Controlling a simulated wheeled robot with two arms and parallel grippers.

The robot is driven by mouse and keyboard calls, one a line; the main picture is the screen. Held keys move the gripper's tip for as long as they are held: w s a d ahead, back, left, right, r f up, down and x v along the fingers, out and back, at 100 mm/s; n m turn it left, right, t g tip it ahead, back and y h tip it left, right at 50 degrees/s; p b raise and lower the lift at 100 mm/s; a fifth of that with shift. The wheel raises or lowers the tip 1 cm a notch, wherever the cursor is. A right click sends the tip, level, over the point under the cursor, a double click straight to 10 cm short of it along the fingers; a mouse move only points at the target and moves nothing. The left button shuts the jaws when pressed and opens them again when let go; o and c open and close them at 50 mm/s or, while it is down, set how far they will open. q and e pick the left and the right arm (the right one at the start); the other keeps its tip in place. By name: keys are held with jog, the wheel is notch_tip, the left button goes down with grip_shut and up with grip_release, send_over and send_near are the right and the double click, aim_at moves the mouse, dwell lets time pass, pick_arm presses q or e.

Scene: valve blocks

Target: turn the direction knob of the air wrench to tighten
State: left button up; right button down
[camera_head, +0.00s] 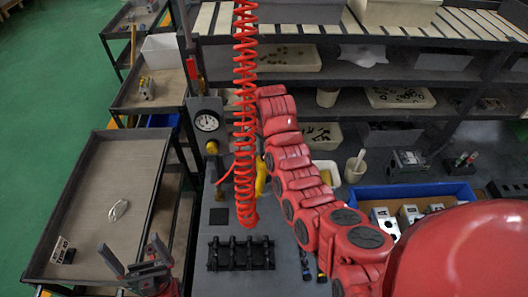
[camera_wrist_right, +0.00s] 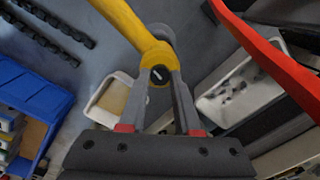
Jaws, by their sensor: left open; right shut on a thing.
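The yellow air wrench (camera_head: 260,177) is partly hidden behind the red coiled hose (camera_head: 244,120) in the head view. In the right wrist view the wrench (camera_wrist_right: 132,24) comes in from the top left. Its round end carries a small dark knob (camera_wrist_right: 160,75) with a light mark. My right gripper (camera_wrist_right: 160,82) has its two grey fingertips closed on this knob, one on each side. In the head view its jaws are hidden by my red right arm. My left gripper (camera_head: 137,260) is open and empty at the lower left, near the cart's front right corner.
A black rack (camera_head: 240,253) lies on the bench. A pressure gauge (camera_head: 207,122) is beside the hose. A blue crate (camera_head: 375,195) holding valve blocks is at right.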

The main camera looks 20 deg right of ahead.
dwell(0.4)
jog(key=c, duration=0.6)
grip_release()
notch_tip(320, 180, up, 17)
jog(key=p, duration=0.4)
jog(key=shift+s+r+p, duration=0.2)
jog(key=shift+s+p, duration=0.05)
jog(key=shift+p, duration=0.15)
jog(key=shift+d, duration=0.1)
